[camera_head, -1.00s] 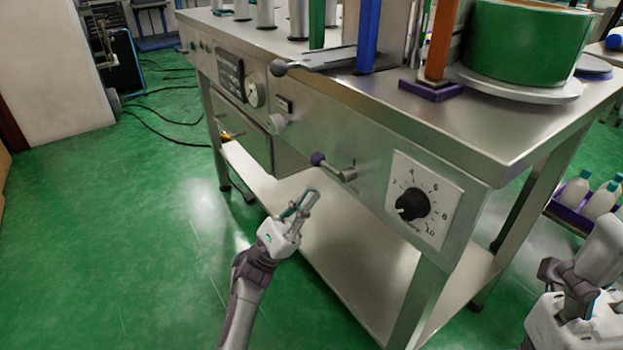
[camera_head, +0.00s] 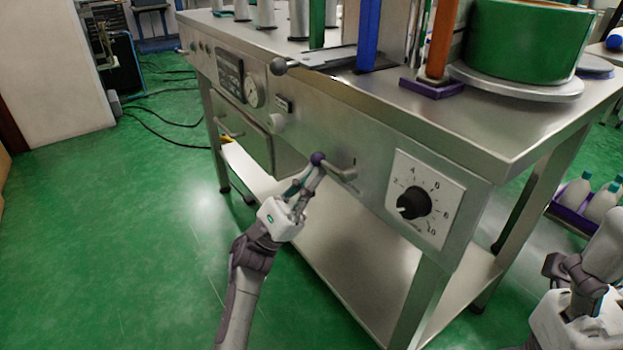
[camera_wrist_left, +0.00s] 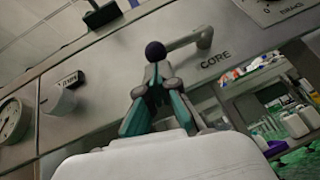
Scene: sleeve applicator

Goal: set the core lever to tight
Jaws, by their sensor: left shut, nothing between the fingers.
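The core lever (camera_head: 339,170) sticks out from the machine's front panel, a grey bent handle with a dark purple ball at its end. In the left wrist view the lever (camera_wrist_left: 184,41) sits beside the printed word CORE, with its ball (camera_wrist_left: 155,51) right at my fingertips. My left gripper (camera_head: 312,172) is shut with nothing between its fingers, its tips at or just below the ball; I cannot tell if they touch. It also shows in the left wrist view (camera_wrist_left: 158,72).
A numbered dial (camera_head: 413,205) is on the panel right of the lever. A small knob (camera_head: 275,122) and a gauge (camera_head: 254,91) are to its left. Open floor (camera_head: 120,230) lies at left.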

